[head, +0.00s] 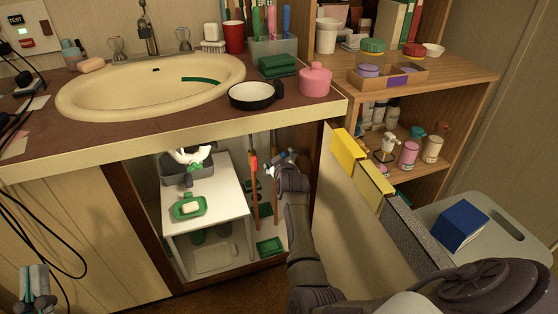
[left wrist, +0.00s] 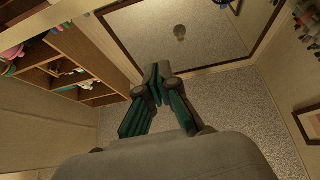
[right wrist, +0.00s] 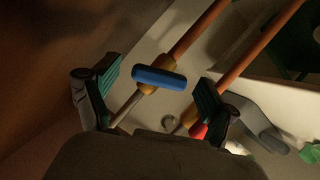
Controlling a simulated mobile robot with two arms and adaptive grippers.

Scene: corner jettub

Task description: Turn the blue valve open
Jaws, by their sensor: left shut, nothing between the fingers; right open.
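The blue valve (right wrist: 160,77) shows in the right wrist view as a rounded blue handle on a brass-coloured body on an orange pipe. My right gripper (right wrist: 157,92) is open, with one finger on each side of the blue handle; gaps show between handle and fingers. In the head view my right arm reaches into the open cabinet under the sink, and its gripper (head: 284,168) hides most of the valve. My left gripper (head: 36,286) is at the lower left of the head view, away from the cabinet. In the left wrist view it is shut and empty (left wrist: 158,82).
A second orange pipe with a red part (right wrist: 198,131) runs beside the blue valve. A white table (head: 238,190) with a green soap dish (head: 188,207) stands left in the cabinet. The open cabinet door (head: 345,205) is close on the right of my right arm.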

